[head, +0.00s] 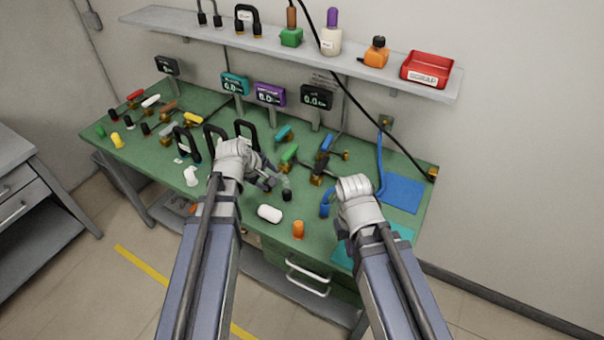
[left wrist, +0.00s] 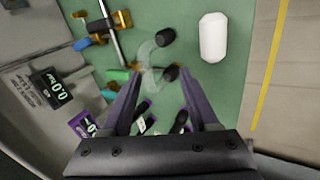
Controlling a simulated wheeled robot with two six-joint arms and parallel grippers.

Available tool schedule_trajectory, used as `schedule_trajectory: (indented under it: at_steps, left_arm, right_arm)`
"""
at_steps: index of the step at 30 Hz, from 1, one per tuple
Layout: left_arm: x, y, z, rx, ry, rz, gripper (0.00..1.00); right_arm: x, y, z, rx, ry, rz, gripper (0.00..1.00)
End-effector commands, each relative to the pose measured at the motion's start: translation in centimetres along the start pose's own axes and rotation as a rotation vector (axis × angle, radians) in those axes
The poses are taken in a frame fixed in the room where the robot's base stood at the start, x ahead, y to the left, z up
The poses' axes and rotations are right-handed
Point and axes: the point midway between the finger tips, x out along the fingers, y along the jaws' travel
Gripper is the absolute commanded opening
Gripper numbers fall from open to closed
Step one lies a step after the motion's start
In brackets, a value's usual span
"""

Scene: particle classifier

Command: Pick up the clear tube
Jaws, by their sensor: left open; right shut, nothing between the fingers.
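The clear tube (left wrist: 149,52) is a faint, see-through curved shape on the green bench in the left wrist view. A black cap (left wrist: 165,37) and a second black piece (left wrist: 171,72) lie close by it. My left gripper (left wrist: 160,82) is open, its purple fingers pointing toward the tube, with the lower black piece between the fingertips. In the head view my left gripper (head: 264,181) is low over the bench, near the black piece (head: 287,195). The tube is hard to make out there. My right gripper (head: 352,190) is shut and empty over the right side, its fingers mostly hidden.
A white bottle (head: 269,214) and an orange piece (head: 298,230) lie near the front edge. Black handled frames (head: 246,134) and small displays (head: 270,95) stand behind. A blue pad (head: 404,193) lies right. A shelf (head: 215,37) runs above.

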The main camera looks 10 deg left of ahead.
Motion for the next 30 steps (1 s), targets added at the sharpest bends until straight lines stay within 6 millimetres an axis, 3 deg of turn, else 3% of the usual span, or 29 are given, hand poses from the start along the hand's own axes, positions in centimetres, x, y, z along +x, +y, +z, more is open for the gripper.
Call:
schedule_trajectory:
  at_steps: [1,5,10,18,24,30]
  left_arm:
    - [-0.2,0.2,-1.1,-0.053,0.011,0.020,0.61]
    - [-0.5,0.4,-2.3,-0.120,0.023,0.049,0.61]
    - [-0.1,0.4,-2.3,-0.124,0.023,0.051,0.61]
    - [2.4,0.5,-2.4,-0.120,0.023,0.049,0.61]
    - [2.5,0.6,-2.5,-0.120,0.023,0.048,0.61]
    - [4.9,0.8,-3.0,-0.119,0.023,0.048,0.61]
  right_arm:
    - [-0.1,0.0,0.0,0.000,0.000,0.000,0.00]
    - [-0.1,0.0,0.0,-0.001,0.000,0.000,0.00]
    - [0.2,-0.1,0.0,-0.001,0.000,0.000,0.00]
    - [2.2,-0.2,-0.1,0.000,0.000,0.000,0.00]
    - [2.3,-0.2,-0.1,0.000,0.000,0.000,0.00]
    - [4.2,-0.4,-0.2,0.000,0.000,0.000,0.00]
